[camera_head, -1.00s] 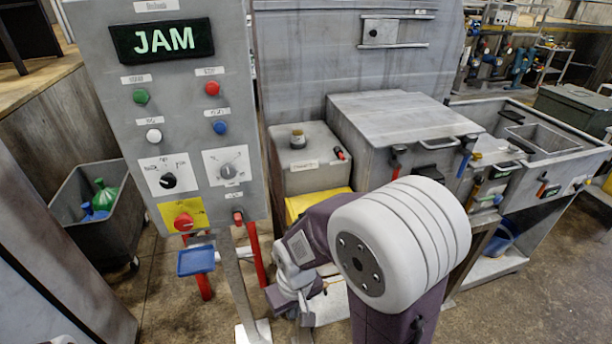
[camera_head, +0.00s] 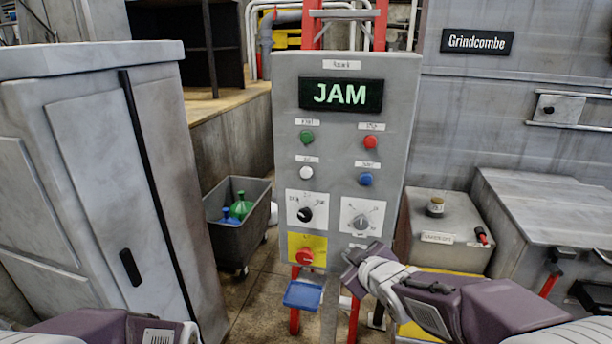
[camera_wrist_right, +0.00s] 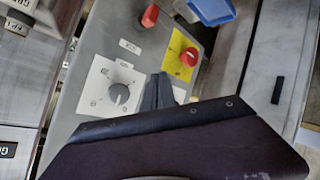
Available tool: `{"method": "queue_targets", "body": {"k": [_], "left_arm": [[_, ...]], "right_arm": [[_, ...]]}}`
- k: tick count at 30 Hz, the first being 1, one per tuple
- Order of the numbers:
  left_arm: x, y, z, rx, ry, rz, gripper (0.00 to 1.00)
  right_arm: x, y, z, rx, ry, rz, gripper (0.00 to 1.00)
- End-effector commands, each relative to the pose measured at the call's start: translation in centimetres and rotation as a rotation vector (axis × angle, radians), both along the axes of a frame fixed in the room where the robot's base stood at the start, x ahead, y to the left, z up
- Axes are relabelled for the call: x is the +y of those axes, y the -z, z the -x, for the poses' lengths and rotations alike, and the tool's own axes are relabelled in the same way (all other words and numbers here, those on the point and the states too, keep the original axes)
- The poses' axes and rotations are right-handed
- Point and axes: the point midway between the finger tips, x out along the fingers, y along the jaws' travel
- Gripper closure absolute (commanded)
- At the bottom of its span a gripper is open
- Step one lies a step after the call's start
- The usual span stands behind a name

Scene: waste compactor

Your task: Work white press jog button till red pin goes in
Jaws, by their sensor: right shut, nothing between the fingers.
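The white button (camera_head: 306,172) is on the grey control panel (camera_head: 288,120), on the left below the green button. My right gripper (camera_head: 352,268) is shut and empty, in front of the panel's lower right edge, below and right of the white button and apart from it. In the right wrist view its fingertips (camera_wrist_right: 158,90) are beside the grey dial. A red knob (camera_wrist_right: 150,15) at the panel's lower edge shows there; I cannot tell whether it is the red pin. The head view hides it behind my gripper. My left gripper is out of frame; only its arm shows at the bottom left.
The display (camera_head: 340,95) reads JAM. Green (camera_head: 306,137), red (camera_head: 370,142) and blue (camera_head: 366,179) buttons, two dials and a red knob on a yellow plate (camera_head: 293,243) share the panel. A grey cabinet (camera_head: 90,180) stands left, a grey box (camera_head: 440,225) right.

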Motion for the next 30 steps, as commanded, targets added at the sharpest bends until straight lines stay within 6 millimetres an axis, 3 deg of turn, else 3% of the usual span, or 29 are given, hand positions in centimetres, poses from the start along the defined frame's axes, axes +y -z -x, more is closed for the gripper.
{"method": "queue_targets", "body": {"k": [6, 12, 18, 30], "left_arm": [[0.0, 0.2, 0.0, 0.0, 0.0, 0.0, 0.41], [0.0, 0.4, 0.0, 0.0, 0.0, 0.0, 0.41], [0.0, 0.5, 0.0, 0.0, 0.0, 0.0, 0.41], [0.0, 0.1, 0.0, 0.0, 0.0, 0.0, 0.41]], "right_arm": [[5.7, -8.8, -2.2, -0.303, -0.217, 0.071, 1.0], [10.3, -14.4, -1.6, -0.476, -0.354, 0.098, 1.0], [12.6, -15.5, -0.7, -0.504, -0.402, 0.087, 1.0], [12.5, -15.5, -1.1, -0.499, -0.401, 0.087, 1.0]]}}
